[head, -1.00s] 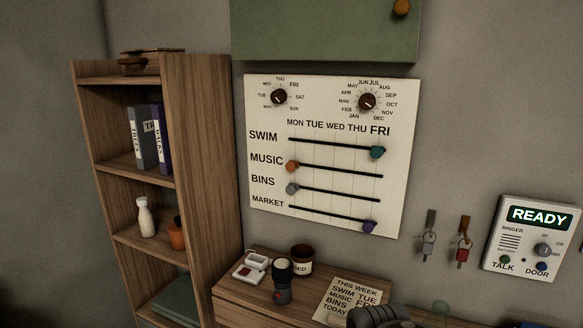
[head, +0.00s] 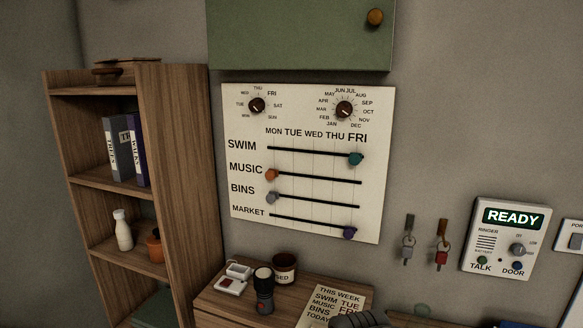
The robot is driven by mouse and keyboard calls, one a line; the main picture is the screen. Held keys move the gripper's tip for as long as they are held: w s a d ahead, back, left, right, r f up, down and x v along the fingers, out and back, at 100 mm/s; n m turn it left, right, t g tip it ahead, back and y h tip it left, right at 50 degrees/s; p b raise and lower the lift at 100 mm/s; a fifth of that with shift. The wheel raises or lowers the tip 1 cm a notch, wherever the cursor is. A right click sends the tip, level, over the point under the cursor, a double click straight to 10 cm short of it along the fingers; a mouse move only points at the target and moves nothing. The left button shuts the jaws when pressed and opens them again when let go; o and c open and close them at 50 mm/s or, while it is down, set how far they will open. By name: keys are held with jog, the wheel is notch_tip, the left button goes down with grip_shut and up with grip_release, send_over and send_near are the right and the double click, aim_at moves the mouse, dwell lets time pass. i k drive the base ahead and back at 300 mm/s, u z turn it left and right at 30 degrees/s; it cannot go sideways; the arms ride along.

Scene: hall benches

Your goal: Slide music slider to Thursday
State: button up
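The white planner board (head: 240,100) hangs on the wall with day labels MON to FRI above its slider tracks. The music slider's orange knob (head: 271,175) is at the left end of the MUSIC track (head: 318,179), under MON. The THU label (head: 335,136) is right of the middle, just left of FRI. The teal swim knob (head: 356,159) and purple market knob (head: 349,233) are at the right ends, and the grey bins knob (head: 272,197) is at the left end. My gripper's fingers do not show; a dark rounded part at the bottom edge looks like my arm.
Below the board, a wooden cabinet top (head: 213,303) carries a flashlight (head: 264,290), a dark red jar (head: 285,268), a small white box and a note (head: 330,301). A bookshelf (head: 180,150) stands left. Keys and an intercom (head: 502,238) hang right. A green cabinet (head: 290,35) is above.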

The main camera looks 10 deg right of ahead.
aim_at(271, 175)
jog(key=k, duration=1.3)
jog(key=u, duration=0.5)
jog(key=i, duration=0.6)
jog(key=u, duration=0.6)
jog(key=i, duration=1.1)
jog(key=z, duration=0.35)
